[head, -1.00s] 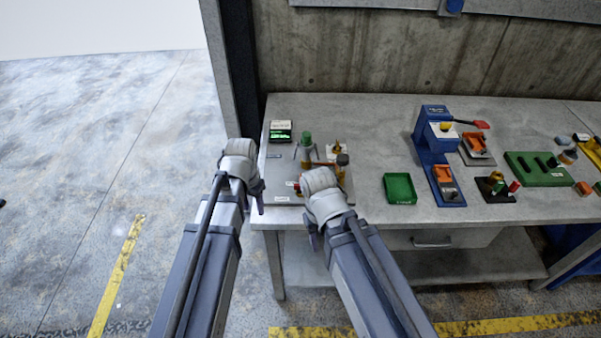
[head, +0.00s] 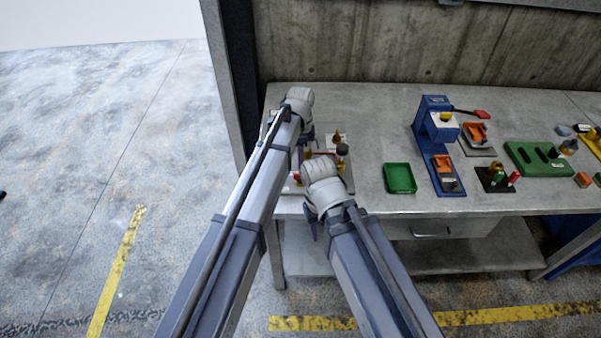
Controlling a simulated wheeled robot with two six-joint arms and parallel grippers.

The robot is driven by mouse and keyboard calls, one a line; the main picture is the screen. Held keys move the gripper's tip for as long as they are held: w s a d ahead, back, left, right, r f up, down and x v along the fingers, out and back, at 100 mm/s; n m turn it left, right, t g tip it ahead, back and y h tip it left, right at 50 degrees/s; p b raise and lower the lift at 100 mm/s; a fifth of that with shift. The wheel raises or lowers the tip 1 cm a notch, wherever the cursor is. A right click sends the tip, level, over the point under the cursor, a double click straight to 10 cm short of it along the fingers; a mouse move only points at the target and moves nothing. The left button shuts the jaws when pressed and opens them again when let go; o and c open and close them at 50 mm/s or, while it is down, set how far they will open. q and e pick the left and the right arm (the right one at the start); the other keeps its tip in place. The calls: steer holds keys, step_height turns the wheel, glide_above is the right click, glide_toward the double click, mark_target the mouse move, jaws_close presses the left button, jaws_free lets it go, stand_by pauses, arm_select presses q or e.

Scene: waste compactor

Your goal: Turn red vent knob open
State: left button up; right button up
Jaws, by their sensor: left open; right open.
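A small red part (head: 297,178), perhaps the red vent knob, shows on the panel at the bench's left end, between my two arms. Its shape and turn position are too small and covered to tell. My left gripper (head: 305,138) is open over the back of this panel, beyond the red part. Its arm hides much of the panel's left side. My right gripper (head: 313,224) is open and low at the bench's front edge, just right of and nearer than the red part. I see neither gripper touching the red part.
A dark-topped post (head: 342,150) and a brass fitting (head: 337,136) stand on the panel's right side. A green tray (head: 400,178) lies to the right, then a blue press (head: 432,140) and a green block (head: 538,158). The bench between panel and tray is clear.

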mark_target(300, 174)
arm_select(q)
step_height(300, 174, down, 8)
steer(key=b, duration=0.7)
steer(key=shift+r, duration=0.15)
jaws_close()
